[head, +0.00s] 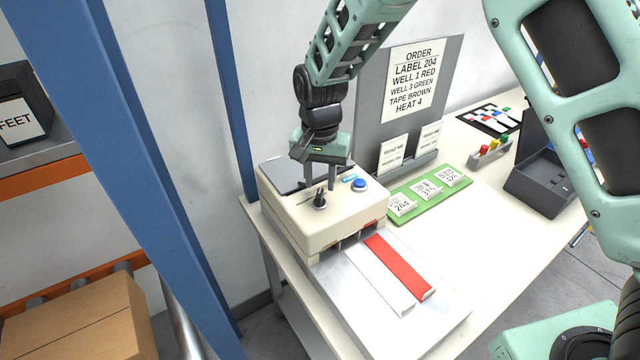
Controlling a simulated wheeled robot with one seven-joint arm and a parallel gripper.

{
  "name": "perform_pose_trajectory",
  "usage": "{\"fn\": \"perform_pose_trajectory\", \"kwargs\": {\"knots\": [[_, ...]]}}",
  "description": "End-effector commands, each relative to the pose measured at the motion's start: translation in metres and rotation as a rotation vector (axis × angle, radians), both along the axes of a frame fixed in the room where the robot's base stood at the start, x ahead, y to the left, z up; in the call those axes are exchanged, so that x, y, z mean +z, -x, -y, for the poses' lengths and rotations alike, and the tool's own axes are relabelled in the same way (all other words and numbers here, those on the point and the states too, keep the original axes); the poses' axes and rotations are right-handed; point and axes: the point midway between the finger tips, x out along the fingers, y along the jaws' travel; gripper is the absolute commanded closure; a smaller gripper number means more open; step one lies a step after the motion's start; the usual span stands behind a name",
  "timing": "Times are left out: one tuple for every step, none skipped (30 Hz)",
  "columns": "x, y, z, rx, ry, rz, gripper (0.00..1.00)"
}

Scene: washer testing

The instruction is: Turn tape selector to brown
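The tape machine (290,222) is a cream box at the table's left end. Its tape selector (319,201) is a small black upright knob on the top face. The markings around the knob are too small to read, so its setting cannot be told. My gripper (321,186) points down over the box, with its two fingers apart and a gap between them. The fingertips are close to the knob, seemingly just behind it; whether they touch it cannot be told. A blue button (359,184) is right of the knob.
A white strip (380,281) and a red strip (400,267) lie before the box. The order board (412,85) reads TAPE BROWN. A green tray (432,197) with label cards, a dark grey bin (545,185) and a blue post (130,150) stand nearby.

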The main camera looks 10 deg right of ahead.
Motion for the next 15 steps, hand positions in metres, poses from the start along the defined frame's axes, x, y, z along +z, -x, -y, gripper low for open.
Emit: {"fn": "perform_pose_trajectory", "kwargs": {"knots": [[-0.007,0.001,0.001,-0.001,0.002,-0.004,0.66],[-0.011,0.001,0.0,-0.001,0.002,-0.004,0.66],[-0.016,0.001,0.0,-0.001,0.001,-0.003,0.66],[-0.019,0.001,0.0,-0.001,0.001,-0.003,0.66],[-0.023,0.001,0.0,0.0,0.001,-0.003,0.66],[-0.026,0.0,0.0,0.0,0.001,-0.001,0.66],[-0.027,0.0,0.0,0.0,0.001,-0.001,0.66],[-0.029,0.0,0.0,0.0,0.0,0.0,0.66],[-0.031,0.0,0.0,0.0,0.0,-0.001,0.66],[-0.032,0.0,0.0,0.0,0.0,-0.001,0.66],[-0.032,0.0,0.0,0.0,0.0,0.0,0.66],[-0.033,0.0,0.0,0.0,0.0,0.0,0.66],[-0.033,0.0,0.0,0.0,0.0,0.0,0.66],[-0.033,0.0,0.0,0.0,0.0,0.0,0.66],[-0.033,0.0,0.0,0.0,0.0,0.0,0.66]]}}
